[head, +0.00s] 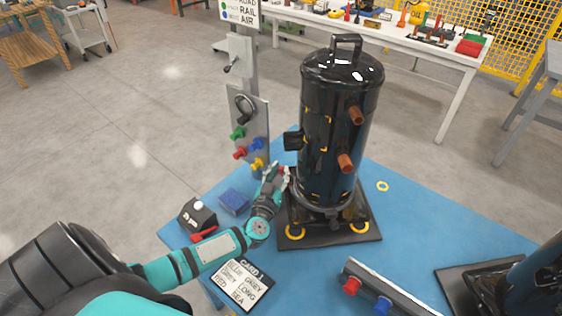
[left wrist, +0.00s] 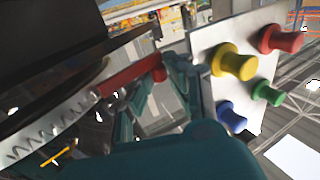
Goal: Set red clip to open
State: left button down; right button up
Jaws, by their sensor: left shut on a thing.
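The red clip (left wrist: 130,77) shows in the left wrist view as a red lever with a rounded end. It sticks out beside a toothed metal band (left wrist: 50,130) at the foot of the black compressor (head: 330,110). My left gripper (head: 283,174) is low at the compressor's left side in the head view. In the left wrist view its teal fingers (left wrist: 158,88) are at the rounded end of the clip, shut on it. The gripper mostly hides the clip in the head view. My right gripper is not in view.
A post panel (head: 252,115) with coloured knobs stands close behind my left gripper. A blue block (head: 234,201), a black box (head: 198,217) and a card (head: 240,284) lie near my forearm. A rail with knobs (head: 395,293) and another black unit (head: 515,280) are at front right.

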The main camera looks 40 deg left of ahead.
pick_arm(q)
jog(key=n+g+y+p, duration=0.1)
jog(key=y+p, duration=0.1)
jog(key=s+n+g+y+p, duration=0.1)
jog(key=n+y+p, duration=0.1)
jog(key=shift+s+d+r+n+y, duration=0.2)
jog(key=shift+n+y, duration=0.1)
jog(key=shift+y, duration=0.1)
jog(key=shift+s+f+n+g+y+p, duration=0.1)
jog(key=shift+s+n+g+y+p, duration=0.1)
jog(key=shift+n+g+y, duration=0.2)
jog(key=shift+s+n+g+y+p, duration=0.1)
jog(key=shift+n+g+y+p, duration=0.15)
jog(key=shift+g+y, duration=0.2)
jog(key=shift+s+n+g+y, duration=0.3)
jog(key=shift+n+g+y, duration=0.7)
jog(key=shift+g, duration=0.25)
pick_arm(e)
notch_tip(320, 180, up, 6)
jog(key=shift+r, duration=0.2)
pick_arm(q)
jog(key=c, duration=1.5)
grip_release()
jog(key=shift+c, duration=0.2)
jog(key=shift+s, duration=0.1)
jog(key=shift+v, duration=3.75)
